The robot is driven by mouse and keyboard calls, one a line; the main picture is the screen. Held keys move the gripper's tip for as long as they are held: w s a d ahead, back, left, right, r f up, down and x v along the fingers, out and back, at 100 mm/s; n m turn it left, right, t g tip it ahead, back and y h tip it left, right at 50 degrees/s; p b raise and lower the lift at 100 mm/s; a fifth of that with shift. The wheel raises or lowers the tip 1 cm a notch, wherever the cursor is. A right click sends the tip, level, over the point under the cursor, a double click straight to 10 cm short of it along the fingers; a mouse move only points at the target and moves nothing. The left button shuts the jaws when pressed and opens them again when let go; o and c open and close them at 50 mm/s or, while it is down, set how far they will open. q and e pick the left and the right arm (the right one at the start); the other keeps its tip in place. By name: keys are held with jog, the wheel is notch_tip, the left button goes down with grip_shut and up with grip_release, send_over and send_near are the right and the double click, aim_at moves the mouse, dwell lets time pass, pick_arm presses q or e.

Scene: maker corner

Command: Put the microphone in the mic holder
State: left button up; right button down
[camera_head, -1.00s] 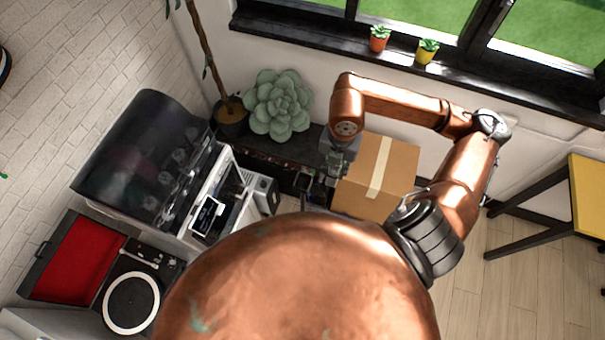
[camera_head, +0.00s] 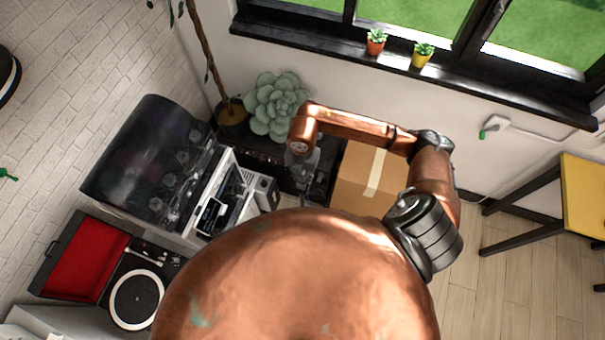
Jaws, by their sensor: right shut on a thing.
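My right gripper (camera_head: 303,174) points down over the dark bench behind my body, between the 3D printer and the cardboard box. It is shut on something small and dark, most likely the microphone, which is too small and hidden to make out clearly. I cannot pick out the mic holder; my body and the right arm cover part of the bench. My left gripper is not in view.
A cardboard box (camera_head: 358,191) stands just right of the gripper. A white and black machine (camera_head: 235,196) and a large succulent (camera_head: 277,105) stand to the left and behind. A turntable (camera_head: 136,299) is at lower left, a yellow-topped table (camera_head: 584,196) at right.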

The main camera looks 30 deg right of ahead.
jog(key=shift+f, duration=0.1)
jog(key=shift+f, duration=0.1)
jog(key=c, duration=1.6)
grip_release()
jog(key=shift+r, duration=0.3)
notch_tip(320, 180, up, 10)
jog(key=b, duration=0.2)
jog(key=shift+r+b, duration=0.15)
jog(key=shift+b, duration=0.25)
jog(key=shift+r, duration=0.7)
